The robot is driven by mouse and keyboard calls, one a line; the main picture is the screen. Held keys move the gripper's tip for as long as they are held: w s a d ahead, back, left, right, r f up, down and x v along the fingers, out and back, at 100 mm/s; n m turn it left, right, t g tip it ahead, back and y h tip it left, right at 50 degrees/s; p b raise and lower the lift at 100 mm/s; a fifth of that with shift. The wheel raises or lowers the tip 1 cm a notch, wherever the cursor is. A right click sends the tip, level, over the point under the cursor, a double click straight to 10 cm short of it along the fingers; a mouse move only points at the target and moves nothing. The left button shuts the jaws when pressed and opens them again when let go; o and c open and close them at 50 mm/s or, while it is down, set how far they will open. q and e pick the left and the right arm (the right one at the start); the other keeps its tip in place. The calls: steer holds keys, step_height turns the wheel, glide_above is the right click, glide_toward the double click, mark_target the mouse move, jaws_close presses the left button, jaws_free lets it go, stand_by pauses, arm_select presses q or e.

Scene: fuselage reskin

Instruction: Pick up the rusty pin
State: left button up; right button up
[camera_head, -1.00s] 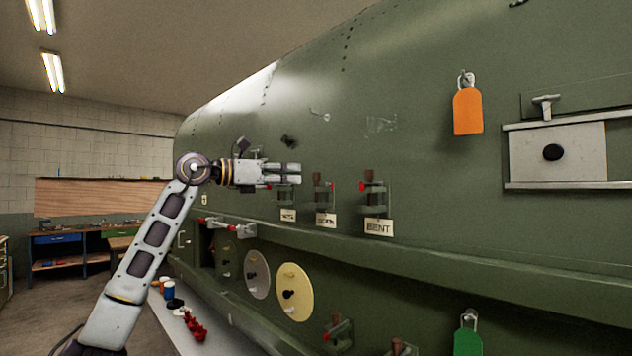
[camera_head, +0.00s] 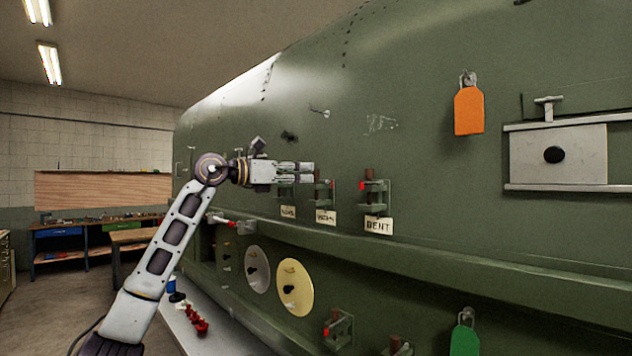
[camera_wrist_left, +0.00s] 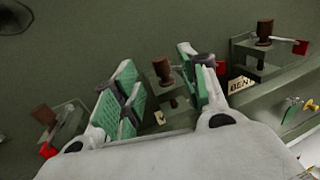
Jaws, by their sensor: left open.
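Three brown, rust-coloured pins stand upright in green brackets along the fuselage side. The right pin (camera_head: 369,174) is above a label reading BENT (camera_head: 378,225). The middle pin (camera_head: 318,174) and the left bracket (camera_head: 286,194) have labels too small to read surely. My left gripper (camera_head: 310,171) is open and empty in front of the left and middle brackets, partly hiding them. In the left wrist view, the middle pin (camera_wrist_left: 163,70) shows between its green-padded fingers, with no visible contact. The left pin (camera_wrist_left: 44,116) and right pin (camera_wrist_left: 264,31) are outside the fingers. My right gripper is not in view.
A long green ledge (camera_head: 440,262) runs below the brackets. Round discs (camera_head: 295,288) and further brackets (camera_head: 338,330) sit under it. An orange tag (camera_head: 468,110) hangs at upper right. Red parts (camera_head: 198,322) lie on a low shelf. Floor at left is open.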

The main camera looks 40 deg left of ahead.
mark_target(312, 184)
arm_select(q)
steer(key=p+x, duration=0.1)
steer(key=x, duration=0.2)
steer(key=shift+w+d+p, duration=0.2)
steer(key=shift+w+p, duration=0.1)
steer(key=shift+p, duration=0.05)
steer(key=shift+f, duration=0.1)
jaws_close()
stand_by(0.4)
